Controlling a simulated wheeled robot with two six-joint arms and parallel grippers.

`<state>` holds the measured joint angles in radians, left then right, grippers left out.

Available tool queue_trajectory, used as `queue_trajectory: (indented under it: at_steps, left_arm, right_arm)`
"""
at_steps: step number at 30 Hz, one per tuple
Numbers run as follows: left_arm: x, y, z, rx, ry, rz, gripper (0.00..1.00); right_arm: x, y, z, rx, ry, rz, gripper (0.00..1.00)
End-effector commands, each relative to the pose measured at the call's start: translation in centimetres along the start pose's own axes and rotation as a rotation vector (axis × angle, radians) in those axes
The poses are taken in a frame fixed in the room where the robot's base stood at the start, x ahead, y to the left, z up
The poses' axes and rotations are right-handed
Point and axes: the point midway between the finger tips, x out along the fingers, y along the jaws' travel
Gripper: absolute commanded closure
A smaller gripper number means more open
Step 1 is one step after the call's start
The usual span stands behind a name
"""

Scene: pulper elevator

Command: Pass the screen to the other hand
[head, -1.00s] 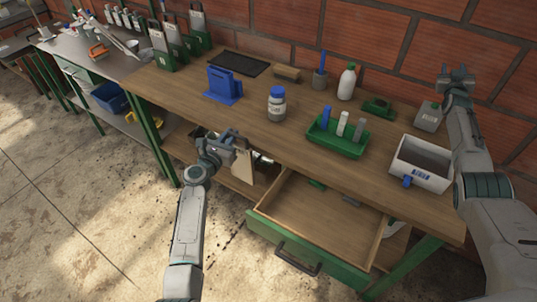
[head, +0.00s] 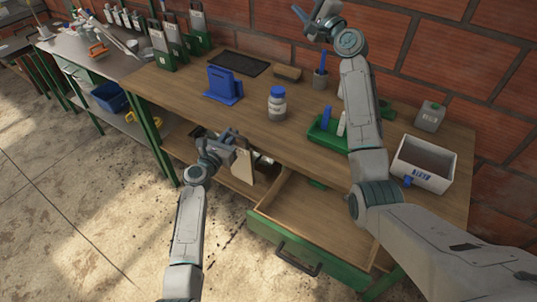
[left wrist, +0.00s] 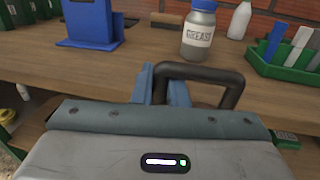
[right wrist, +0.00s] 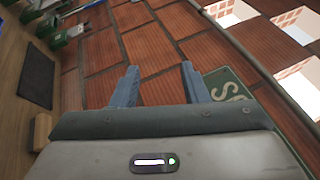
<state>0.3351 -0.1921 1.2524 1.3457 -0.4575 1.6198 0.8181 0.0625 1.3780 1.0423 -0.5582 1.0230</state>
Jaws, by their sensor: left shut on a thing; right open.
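My left gripper (head: 236,142) is in front of the bench's front edge, left of the open drawer. It is shut on the screen (head: 243,168), whose pale flat panel hangs down beneath the fingers. In the left wrist view a dark handle loop of the screen (left wrist: 238,88) shows at the fingertips; the panel is hidden there. My right gripper (head: 318,17) is raised high near the brick wall, far from the screen. In the right wrist view its fingers (right wrist: 160,88) are apart with nothing between them.
The drawer (head: 300,215) stands open at the bench front. On the bench are a blue stand (head: 222,85), a blue-capped bottle (head: 277,103), a green caddy (head: 318,135), a white bin (head: 425,163) and a dark mat (head: 238,62). A green sign (right wrist: 230,85) is on the wall.

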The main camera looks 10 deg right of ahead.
Motion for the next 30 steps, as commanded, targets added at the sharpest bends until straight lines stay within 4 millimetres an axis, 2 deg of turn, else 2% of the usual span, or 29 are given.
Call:
queue_trajectory:
  at_steps: [1, 3, 8, 12, 15, 18, 21, 24, 27, 30]
  left_arm:
    - [0.0, 0.0, 0.1, 0.000, -0.002, 0.000, 1.00]
    - [0.0, 0.0, 0.1, 0.000, -0.002, 0.000, 1.00]
    - [0.0, 0.0, 0.1, 0.000, -0.002, 0.000, 1.00]
    - [0.0, 0.0, 0.1, 0.000, -0.002, 0.000, 1.00]
    - [0.0, 0.0, 0.1, 0.000, -0.002, 0.000, 1.00]
    - [0.0, 0.0, 0.1, 0.000, -0.002, 0.000, 1.00]
    - [0.0, 0.0, 0.1, 0.000, -0.002, 0.000, 1.00]
    - [0.0, 0.0, 0.1, 0.000, -0.002, 0.000, 1.00]
    - [0.0, 0.0, 0.1, 0.000, -0.002, 0.000, 1.00]
    - [0.0, 0.0, 0.1, 0.000, -0.002, 0.000, 1.00]
  right_arm:
    - [-0.6, 1.9, 2.6, 0.128, -0.053, 0.030, 0.59]
    - [-2.1, 5.9, 4.1, 0.283, -0.079, 0.107, 0.59]
    - [-6.0, 14.6, 5.4, 0.541, -0.061, 0.275, 0.59]
    - [-10.2, 21.7, 7.0, 0.763, -0.017, 0.420, 0.59]
    - [-13.4, 26.2, 8.2, 0.916, 0.027, 0.518, 0.59]
    - [-16.5, 29.8, 9.6, 1.050, 0.075, 0.602, 0.59]
    - [-19.0, 32.4, 10.6, 1.155, 0.119, 0.666, 0.59]
    - [-20.7, 34.1, 11.4, 1.225, 0.152, 0.709, 0.59]
    - [-21.5, 35.0, 11.8, 1.262, 0.171, 0.731, 0.59]
    - [-21.4, 35.5, 12.1, 1.277, 0.177, 0.739, 0.59]
